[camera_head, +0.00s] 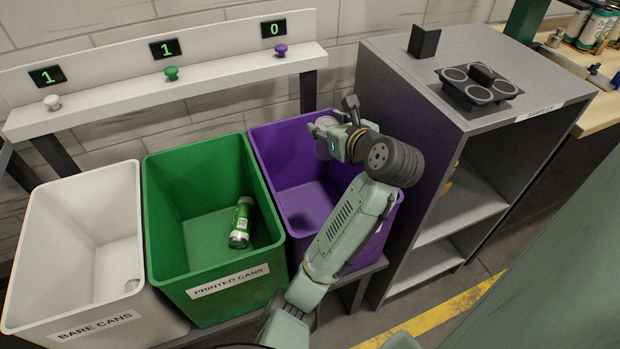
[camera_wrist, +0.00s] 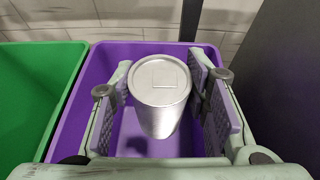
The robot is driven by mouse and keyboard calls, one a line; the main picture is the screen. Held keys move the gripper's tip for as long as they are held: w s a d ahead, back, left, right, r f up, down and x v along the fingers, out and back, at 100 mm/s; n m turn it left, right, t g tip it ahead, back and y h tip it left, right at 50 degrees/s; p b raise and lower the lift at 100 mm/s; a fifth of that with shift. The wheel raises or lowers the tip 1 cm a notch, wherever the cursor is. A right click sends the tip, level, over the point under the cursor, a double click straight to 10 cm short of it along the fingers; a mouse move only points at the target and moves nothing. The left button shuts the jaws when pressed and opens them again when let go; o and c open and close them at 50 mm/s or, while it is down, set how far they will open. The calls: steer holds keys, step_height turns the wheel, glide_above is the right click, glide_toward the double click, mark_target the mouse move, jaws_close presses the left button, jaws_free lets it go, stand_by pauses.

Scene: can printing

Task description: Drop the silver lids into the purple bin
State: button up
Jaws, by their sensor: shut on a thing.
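My gripper (camera_head: 330,132) is shut on a silver can (camera_wrist: 160,110), whose round silver lid (camera_wrist: 160,80) faces the wrist camera. The can's grey-silver side also shows in the head view (camera_head: 322,149), partly hidden by the fingers. No loose lid can be made out. The purple bin (camera_head: 275,165) stands open at the right end of the row of bins. My gripper and the can are over it, apart from its walls. In the wrist view the purple bin (camera_wrist: 72,105) lies below the can. My arm hides part of the bin's inside and front.
The green bin (camera_head: 165,215), labelled printed cans, holds a green can (camera_head: 241,222). The white bin (camera_head: 75,215) is at the left. A shelf above shows displays reading 1, 1 and 0. A grey cabinet (camera_head: 440,95) with a black holder (camera_head: 480,88) stands close on the right.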

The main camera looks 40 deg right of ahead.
steer(key=shift+s+f, duration=0.1)
steer(key=shift+f, duration=2.6)
steer(key=o, duration=1.3)
steer(key=v, duration=1.2)
steer(key=shift+r, duration=0.1)
